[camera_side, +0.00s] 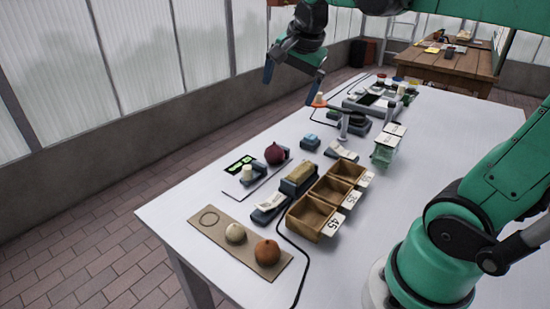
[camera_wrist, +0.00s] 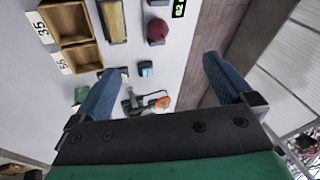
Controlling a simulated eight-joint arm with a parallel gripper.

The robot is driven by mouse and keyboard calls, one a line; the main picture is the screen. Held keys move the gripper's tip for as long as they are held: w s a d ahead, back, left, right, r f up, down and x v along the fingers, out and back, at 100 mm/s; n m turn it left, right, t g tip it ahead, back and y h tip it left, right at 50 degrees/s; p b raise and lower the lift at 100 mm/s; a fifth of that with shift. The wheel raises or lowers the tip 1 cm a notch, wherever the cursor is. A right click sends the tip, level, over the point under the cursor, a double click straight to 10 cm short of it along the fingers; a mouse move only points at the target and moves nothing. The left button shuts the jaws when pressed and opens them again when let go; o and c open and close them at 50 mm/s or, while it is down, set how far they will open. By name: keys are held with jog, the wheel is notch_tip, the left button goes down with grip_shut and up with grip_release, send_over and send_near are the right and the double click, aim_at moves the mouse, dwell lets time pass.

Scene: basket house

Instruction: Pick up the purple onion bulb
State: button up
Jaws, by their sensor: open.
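The purple onion bulb (camera_side: 274,154) sits toward the left part of the white table, on or beside a small flat pad with a green-and-black display; I cannot tell which. In the wrist view the onion bulb (camera_wrist: 157,31) shows near the top, beyond my fingers, next to the dark display. My gripper (camera_side: 293,82) is high above the far left edge of the table, well above and apart from the onion. Its two blue fingers are spread wide in the wrist view (camera_wrist: 168,80), with nothing held between them.
Wooden bins (camera_side: 312,218) with number cards stand right of the onion. A small blue item (camera_side: 310,141) and various devices lie farther back. A black cable crosses the table.

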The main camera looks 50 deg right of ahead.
jog(key=s+a+f+n, duration=0.1)
jog(key=a+f+n, duration=0.2)
jog(key=n, duration=0.2)
jog(key=s+a+f+n+t+y, duration=0.1)
jog(key=s+a+f+n, duration=0.1)
jog(key=a+n, duration=0.1)
jog(key=s+a+f+n+t+y, duration=0.1)
jog(key=a+f+n, duration=0.2)
jog(key=n, duration=0.3)
jog(key=shift+s+a+f+n, duration=0.2)
jog(key=shift+a+f+n, duration=0.1)
jog(key=shift+a, duration=0.2)
jog(key=shift+c, duration=0.7)
jog(key=shift+s+a+f+n+t, duration=0.15)
jog(key=shift+a+f+n+t, duration=0.2)
jog(key=shift+n, duration=0.15)
jog(key=c, duration=0.3)
jog(key=shift+d, duration=0.1)
jog(key=shift+c, duration=0.2)
